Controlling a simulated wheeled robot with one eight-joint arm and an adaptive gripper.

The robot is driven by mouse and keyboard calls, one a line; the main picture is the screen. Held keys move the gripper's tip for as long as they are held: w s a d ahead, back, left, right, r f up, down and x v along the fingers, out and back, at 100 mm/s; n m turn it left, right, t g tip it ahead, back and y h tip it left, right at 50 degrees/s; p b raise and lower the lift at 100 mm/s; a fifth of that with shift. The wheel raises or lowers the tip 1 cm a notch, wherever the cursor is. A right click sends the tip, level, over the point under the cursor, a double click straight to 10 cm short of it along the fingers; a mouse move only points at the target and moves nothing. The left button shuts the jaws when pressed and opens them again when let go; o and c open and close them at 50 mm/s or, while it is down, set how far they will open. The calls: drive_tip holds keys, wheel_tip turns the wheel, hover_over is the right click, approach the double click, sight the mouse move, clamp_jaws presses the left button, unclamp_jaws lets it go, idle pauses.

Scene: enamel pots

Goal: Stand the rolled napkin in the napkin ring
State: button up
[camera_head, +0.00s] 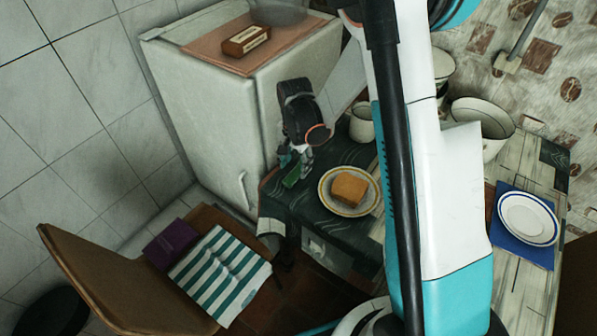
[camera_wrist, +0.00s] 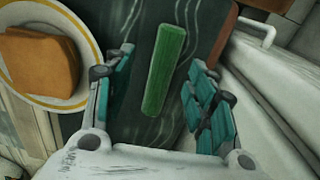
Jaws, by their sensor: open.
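The rolled napkin (camera_head: 291,178) is a green roll lying on the dark patterned cloth near the table edge by the fridge. In the wrist view the green roll (camera_wrist: 160,72) lies lengthwise between my fingers, with dark cloth visible on both sides of it. My gripper (camera_head: 295,160) is open and points down just over the napkin. Its teal finger pads stand apart to the left and right of the roll, with no contact visible. I cannot make out the napkin ring in either view; my arm hides part of the table.
A yellow-rimmed plate (camera_head: 328,207) with bread (camera_head: 349,188) stands close to the right of my gripper. A mug (camera_head: 362,124) stands behind it. The white fridge (camera_head: 215,105) rises close on the left. A chair (camera_head: 125,285) with a striped cloth (camera_head: 218,270) stands in front.

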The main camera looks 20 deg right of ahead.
sight(292, 174)
drive_tip(key=f+b, duration=0.1)
drive_tip(key=f, duration=0.1)
drive_tip(key=a+f+b, duration=0.1)
drive_tip(key=f, duration=0.2)
drive_tip(key=shift+a, duration=0.1)
drive_tip(key=shift+r, duration=0.1)
drive_tip(key=c, duration=1.1)
drive_tip(key=shift+o, duration=0.2)
